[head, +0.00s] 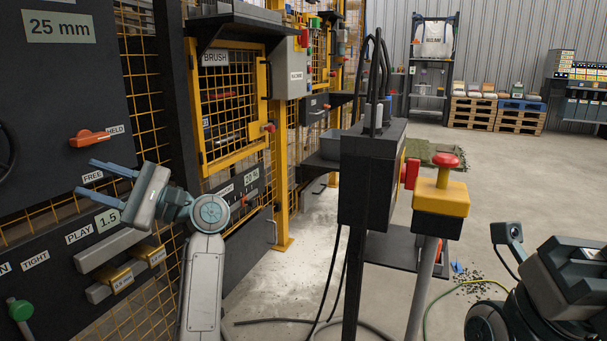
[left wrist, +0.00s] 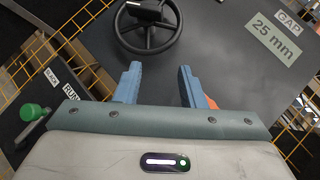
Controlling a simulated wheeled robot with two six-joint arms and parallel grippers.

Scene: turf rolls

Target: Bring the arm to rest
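My left gripper (head: 106,182) is raised in front of the dark machine panel (head: 62,95) at the left of the head view. Its two blue fingers point left towards the panel. In the left wrist view the fingers (left wrist: 160,88) stand apart with nothing between them, so it is open and empty. An orange handle (head: 89,138) by the HELD and FREE labels is just above the fingers in the head view. I cannot tell whether they touch. My right arm (head: 550,290) shows at the lower right, and its gripper is out of view.
A black handwheel (left wrist: 147,25) and a green knob (head: 20,310) are on the machine. A yellow mesh gate (head: 230,105) stands behind my left arm. A post with a red emergency button (head: 445,160) and a dark control box (head: 368,175) stand centre-right. Open floor lies beyond.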

